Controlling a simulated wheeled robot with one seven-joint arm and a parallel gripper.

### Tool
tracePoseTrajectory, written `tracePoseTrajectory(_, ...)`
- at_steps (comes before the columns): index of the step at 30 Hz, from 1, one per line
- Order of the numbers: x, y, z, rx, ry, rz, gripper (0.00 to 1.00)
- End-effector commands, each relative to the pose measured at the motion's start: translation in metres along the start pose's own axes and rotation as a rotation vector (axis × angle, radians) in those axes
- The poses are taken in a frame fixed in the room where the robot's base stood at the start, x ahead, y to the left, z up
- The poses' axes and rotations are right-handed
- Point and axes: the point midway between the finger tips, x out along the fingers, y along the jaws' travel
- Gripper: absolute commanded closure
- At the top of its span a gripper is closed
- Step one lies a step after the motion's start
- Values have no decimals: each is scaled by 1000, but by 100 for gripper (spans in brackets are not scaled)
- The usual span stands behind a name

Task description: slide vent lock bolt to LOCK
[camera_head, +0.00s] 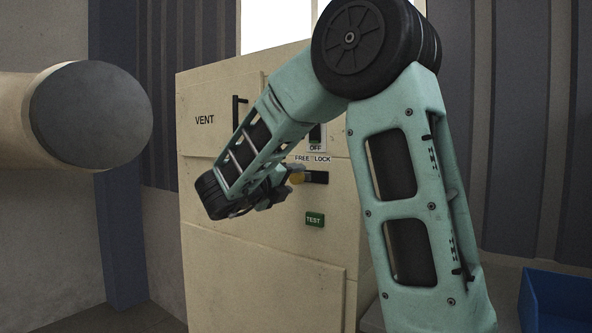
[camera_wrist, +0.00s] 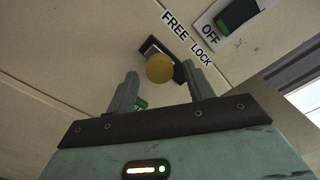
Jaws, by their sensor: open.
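The vent lock bolt has a round yellow knob (camera_head: 297,179), which also shows in the wrist view (camera_wrist: 159,68). Its dark slot (camera_head: 318,177) lies under the FREE and LOCK labels (camera_wrist: 188,40) on the cream cabinet front. In the head view the knob is at the left, FREE end, with dark slot showing to its right. My gripper (camera_wrist: 162,72) is open, its fingers on either side of the knob in the wrist view. In the head view my gripper (camera_head: 290,176) is at the knob and partly hides it. Contact cannot be told.
The cream cabinet (camera_head: 265,262) has a black handle (camera_head: 238,112) beside VENT, a switch marked OFF (camera_wrist: 238,14) above the slot, and a green TEST button (camera_head: 315,219) below. A large cylinder (camera_head: 90,115) is at left; a blue bin (camera_head: 556,300) is at lower right.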

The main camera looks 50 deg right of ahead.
Motion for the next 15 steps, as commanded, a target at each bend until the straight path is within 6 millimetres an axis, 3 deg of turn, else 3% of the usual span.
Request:
tracePoseTrajectory(6, 23, -1, 1, -1, 0, -2, 48)
tracePoseTrajectory(15, 27, 0, 0, 0, -1, 0, 48)
